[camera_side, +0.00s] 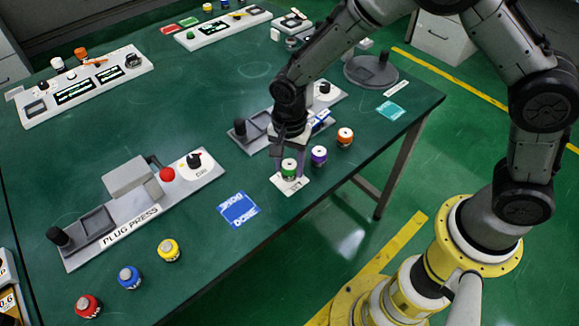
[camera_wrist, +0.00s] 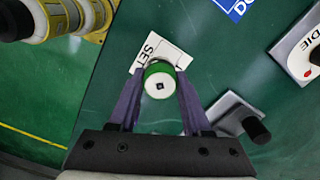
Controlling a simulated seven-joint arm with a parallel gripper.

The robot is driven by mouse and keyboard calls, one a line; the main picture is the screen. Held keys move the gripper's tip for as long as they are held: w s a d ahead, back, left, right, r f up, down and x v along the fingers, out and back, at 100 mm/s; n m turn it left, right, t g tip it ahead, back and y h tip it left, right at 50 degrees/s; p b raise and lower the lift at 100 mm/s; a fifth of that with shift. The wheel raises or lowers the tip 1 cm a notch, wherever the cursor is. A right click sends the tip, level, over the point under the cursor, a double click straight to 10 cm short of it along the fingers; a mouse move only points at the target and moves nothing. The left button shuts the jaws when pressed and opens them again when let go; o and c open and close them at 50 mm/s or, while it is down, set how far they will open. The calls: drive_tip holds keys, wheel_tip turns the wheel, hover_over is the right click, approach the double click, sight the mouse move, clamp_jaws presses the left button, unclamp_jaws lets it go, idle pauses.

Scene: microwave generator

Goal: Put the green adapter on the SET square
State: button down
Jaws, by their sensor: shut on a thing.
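The green adapter (camera_side: 289,168), a short cylinder with a white body and green band, is between the fingers of my gripper (camera_side: 290,165). My gripper is shut on it and points down. In the wrist view the green adapter (camera_wrist: 158,80) shows its pale top with a dark centre hole, and my gripper (camera_wrist: 159,83) has a purple finger on each side. The white SET square (camera_side: 291,184) lies under and around it on the green table; it also shows in the wrist view (camera_wrist: 174,50), partly covered. I cannot tell whether the adapter touches the square.
A purple adapter (camera_side: 319,156) and an orange one (camera_side: 345,137) stand close on the right. The plug press (camera_side: 150,205) is at left, with yellow (camera_side: 168,250), blue (camera_side: 130,277) and red (camera_side: 88,306) adapters in front. A grey-based device (camera_side: 245,132) is just behind my gripper.

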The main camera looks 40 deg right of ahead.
sight(290, 164)
drive_tip(key=shift+f, duration=0.65)
drive_tip(key=shift+f, duration=0.1)
drive_tip(key=shift+c, duration=1.7)
unclamp_jaws()
drive_tip(key=shift+f, duration=0.1)
wheel_tip(290, 164, up, 13)
drive_tip(key=shift+f, duration=0.2)
